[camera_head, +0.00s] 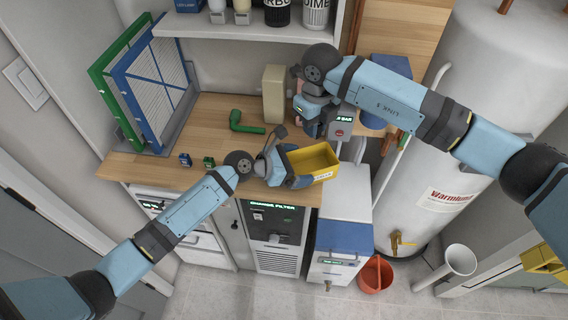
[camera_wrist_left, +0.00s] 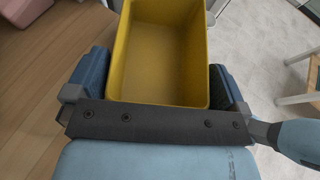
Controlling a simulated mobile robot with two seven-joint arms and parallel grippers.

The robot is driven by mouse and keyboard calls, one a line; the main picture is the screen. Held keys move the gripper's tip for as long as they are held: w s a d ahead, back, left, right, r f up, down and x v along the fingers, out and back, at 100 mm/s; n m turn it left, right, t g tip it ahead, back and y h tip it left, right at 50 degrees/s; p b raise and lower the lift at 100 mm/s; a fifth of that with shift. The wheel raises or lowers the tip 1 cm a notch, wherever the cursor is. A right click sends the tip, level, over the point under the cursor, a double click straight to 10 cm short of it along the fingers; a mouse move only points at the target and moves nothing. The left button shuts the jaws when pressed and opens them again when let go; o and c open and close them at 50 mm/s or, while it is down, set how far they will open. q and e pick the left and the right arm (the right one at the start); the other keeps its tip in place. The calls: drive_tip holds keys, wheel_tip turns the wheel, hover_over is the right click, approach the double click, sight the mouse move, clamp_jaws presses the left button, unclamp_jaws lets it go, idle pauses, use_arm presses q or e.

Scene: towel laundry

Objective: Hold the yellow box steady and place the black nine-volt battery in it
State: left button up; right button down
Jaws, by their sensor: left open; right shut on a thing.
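The yellow box (camera_head: 313,160) is at the counter's front right edge. In the left wrist view the yellow box (camera_wrist_left: 160,50) is open-topped and its visible inside is empty. My left gripper (camera_head: 284,168) is at the box, with its open fingers (camera_wrist_left: 160,90) on either side of it; I cannot tell whether they touch it. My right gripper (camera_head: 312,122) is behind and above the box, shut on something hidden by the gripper. The black nine-volt battery cannot be made out. Two small blocks, one dark blue (camera_head: 185,160) and one green (camera_head: 208,162), stand on the counter.
A green elbow pipe (camera_head: 246,124) and a beige block (camera_head: 273,94) are at the back of the wooden counter (camera_head: 165,178). Framed filters (camera_head: 150,80) stand at left. A shelf (camera_head: 235,30) hangs above. A white tank (camera_head: 485,90) stands at right, and a red bucket (camera_head: 376,276) is on the floor.

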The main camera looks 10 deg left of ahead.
use_arm(q)
drive_tip(key=shift+w+d+f, duration=0.15)
drive_tip(key=shift+w+d, duration=0.05)
drive_tip(key=shift+d, duration=0.1)
drive_tip(key=shift+c, duration=0.5)
drive_tip(key=c, duration=0.6)
drive_tip(key=shift+o, duration=0.2)
use_arm(e)
hover_over(309, 170)
drive_tip(key=shift+f, duration=5.8)
drive_tip(key=c, duration=1)
unclamp_jaws()
